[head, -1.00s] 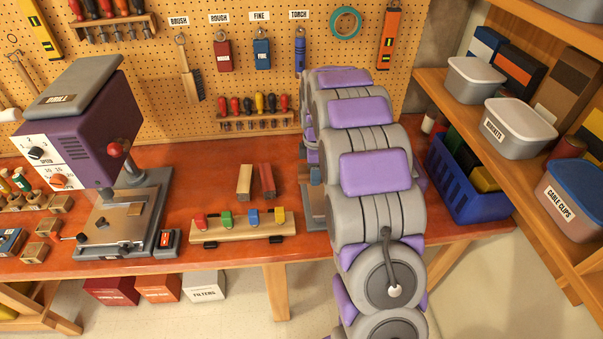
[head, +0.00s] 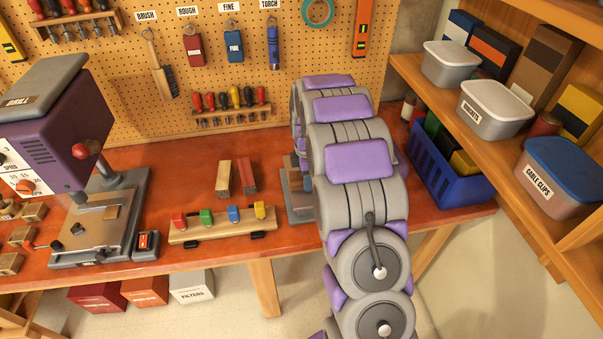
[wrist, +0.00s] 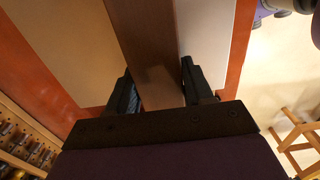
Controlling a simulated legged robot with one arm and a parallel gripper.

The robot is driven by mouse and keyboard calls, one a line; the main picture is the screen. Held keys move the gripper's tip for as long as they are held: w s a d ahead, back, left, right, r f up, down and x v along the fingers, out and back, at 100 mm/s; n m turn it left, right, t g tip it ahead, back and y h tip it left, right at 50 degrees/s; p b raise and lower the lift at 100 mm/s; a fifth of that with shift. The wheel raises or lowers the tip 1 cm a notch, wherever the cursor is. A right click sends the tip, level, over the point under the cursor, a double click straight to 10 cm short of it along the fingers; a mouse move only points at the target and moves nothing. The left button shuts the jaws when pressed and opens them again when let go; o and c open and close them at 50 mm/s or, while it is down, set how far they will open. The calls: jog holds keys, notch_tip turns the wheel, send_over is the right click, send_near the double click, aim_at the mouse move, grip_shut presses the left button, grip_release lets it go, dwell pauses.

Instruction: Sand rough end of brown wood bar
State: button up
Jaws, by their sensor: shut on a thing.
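In the wrist view my gripper (wrist: 158,88) is shut on a brown wood bar (wrist: 152,50), with one dark finger on each side. The bar runs away from the gripper toward the top edge of the picture, so its far end is out of view. In the head view my own arm hides the gripper and most of what is in front of it. A red block (head: 194,48) hangs under the ROUGH label and a blue block (head: 233,46) under the FINE label on the pegboard.
A grey-based thing (head: 300,207) on the bench (head: 190,255) is partly hidden behind my arm. A light bar (head: 223,178) and a reddish bar (head: 246,176) lie behind a clamp rail (head: 222,234). The drill (head: 60,130) stands left, a blue crate (head: 450,180) right.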

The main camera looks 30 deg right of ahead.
jog(key=shift+s+d+f, duration=0.1)
jog(key=shift+d, duration=0.15)
jog(key=shift+a, duration=0.75)
jog(key=shift+s+d+f, duration=0.1)
jog(key=shift+s+d, duration=0.05)
jog(key=shift+d, duration=0.9)
jog(key=shift+s+a, duration=0.15)
jog(key=shift+a, duration=0.55)
jog(key=shift+s+d+p, duration=0.25)
jog(key=shift+d+p, duration=0.1)
jog(key=shift+d, duration=0.1)
jog(key=shift+a, duration=0.15)
jog(key=shift+s, duration=0.2)
